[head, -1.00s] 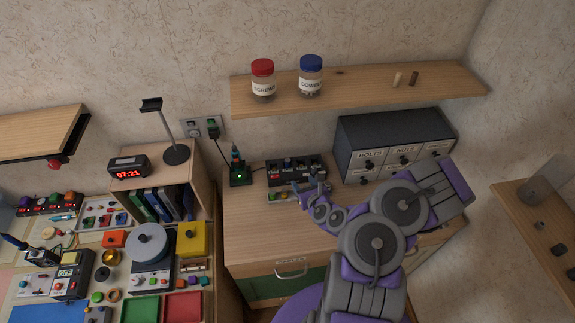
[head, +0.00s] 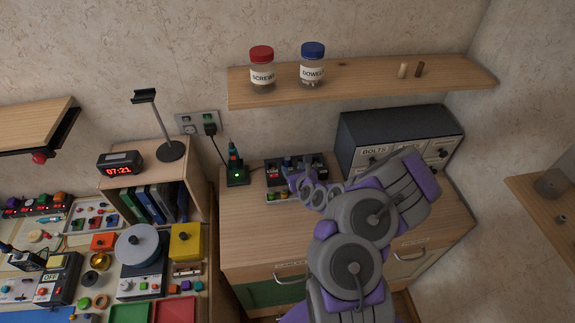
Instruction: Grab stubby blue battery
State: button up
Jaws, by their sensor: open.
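A dark charger-like box (head: 272,178) stands on the wooden cabinet top against the wall, with several small items in its slots. A small bluish piece (head: 287,163) shows in its upper row; it is too small to tell whether it is the stubby blue battery. My gripper (head: 296,178) is over the front of this box, jaws open, with nothing visible between them. My gripper and forearm hide the box's middle and right front. I cannot tell whether the fingers touch anything.
A grey drawer unit (head: 399,130) stands right of the box, close behind my arm. A green-lit charger stand (head: 237,176) is just left. A wooden shelf (head: 365,82) with two jars hangs above. The cabinet top's left front (head: 245,235) is clear.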

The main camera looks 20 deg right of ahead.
aim_at(289, 161)
jog(key=shift+d+b+x, duration=0.15)
jog(key=shift+b+x, duration=0.45)
jog(key=shift+x, duration=0.7)
jog(key=shift+d+b+x, duration=0.15)
jog(key=shift+b+x, duration=0.4)
jog(key=shift+x, duration=0.8)
jog(key=shift+w+f, duration=0.15)
jog(key=shift+w, duration=0.25)
jog(key=shift+c, duration=0.2)
grip_shut()
